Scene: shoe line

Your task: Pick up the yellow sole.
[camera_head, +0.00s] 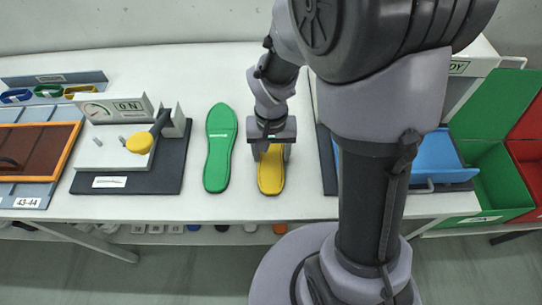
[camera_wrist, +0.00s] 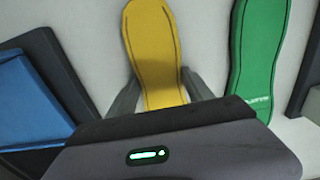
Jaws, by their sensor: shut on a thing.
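The yellow sole (camera_head: 270,176) lies lengthwise near the middle of the white table in the head view. It also shows in the wrist view (camera_wrist: 152,50), with its toe end pointing away from the gripper body. My gripper (camera_head: 270,152) is over the sole from above, with one finger on each side of it. In the wrist view my gripper (camera_wrist: 162,97) is shut on the sole's edges near one end. Whether the sole touches the table or is slightly raised, I cannot tell. My gripper and wrist hide the sole's far part in the head view.
A green sole (camera_head: 220,148) lies just left of the yellow one. A blue tray (camera_head: 440,158) stands right, then a green bin (camera_head: 496,165) and a red bin (camera_head: 530,178).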

